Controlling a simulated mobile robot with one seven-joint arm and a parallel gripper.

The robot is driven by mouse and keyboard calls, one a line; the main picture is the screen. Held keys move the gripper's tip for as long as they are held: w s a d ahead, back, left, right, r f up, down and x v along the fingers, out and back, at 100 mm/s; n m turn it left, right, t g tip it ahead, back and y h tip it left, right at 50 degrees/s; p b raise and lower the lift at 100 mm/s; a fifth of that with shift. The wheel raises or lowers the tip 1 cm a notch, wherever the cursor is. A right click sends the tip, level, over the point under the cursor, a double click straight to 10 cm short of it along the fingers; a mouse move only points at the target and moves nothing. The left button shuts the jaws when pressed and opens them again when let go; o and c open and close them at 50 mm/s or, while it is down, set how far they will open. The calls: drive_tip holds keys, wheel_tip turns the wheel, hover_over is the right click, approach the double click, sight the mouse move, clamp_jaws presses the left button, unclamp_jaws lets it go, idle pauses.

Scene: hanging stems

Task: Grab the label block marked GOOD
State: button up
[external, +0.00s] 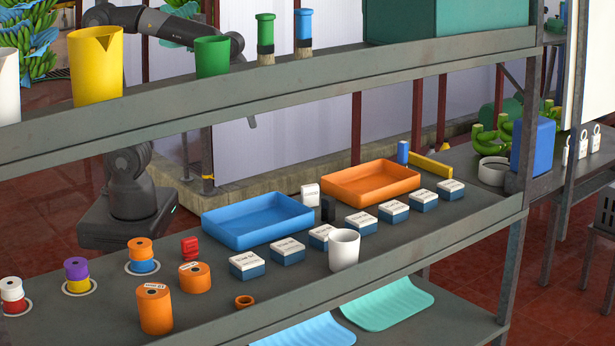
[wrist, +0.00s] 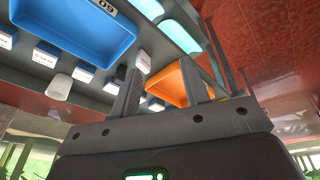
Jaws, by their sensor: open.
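A row of white-topped blue blocks (external: 287,251) stands along the shelf, with small print on their faces. A white block (external: 310,195) and a black block (external: 328,208) stand between the trays. I cannot read GOOD on any of them. In the wrist view, a pale label (wrist: 104,7) at the blue tray carries large, partly cut characters. My gripper (wrist: 163,75) is open and empty, its two fingers framing part of the orange tray from a distance. In the external view, the upper shelf hides most of it.
A blue tray (external: 258,235) and an orange tray (external: 370,195) sit on the shelf. A white cup (external: 344,250) stands before the blocks. Orange rolls (external: 154,308) and spools are at left. The upper shelf (external: 270,88) runs above, carrying cups and brushes.

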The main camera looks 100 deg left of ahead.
drive_tip(key=w+d+f+n+g, duration=0.2)
drive_tip(key=w+f, duration=0.2)
drive_tip(key=w, duration=0.6)
drive_tip(key=n+g, duration=0.1)
hover_over(310, 186)
drive_tip(key=a, duration=0.1)
wheel_tip(310, 186, down, 5)
drive_tip(key=shift+f, duration=0.4)
wheel_tip(310, 186, down, 5)
drive_tip(key=shift+d+f, duration=0.1)
drive_tip(key=shift+f, duration=0.05)
drive_tip(key=f, duration=0.5)
drive_tip(key=shift+d+f, duration=0.1)
drive_tip(key=shift+d, duration=0.2)
drive_tip(key=shift+c, duration=0.5)
clamp_jaws()
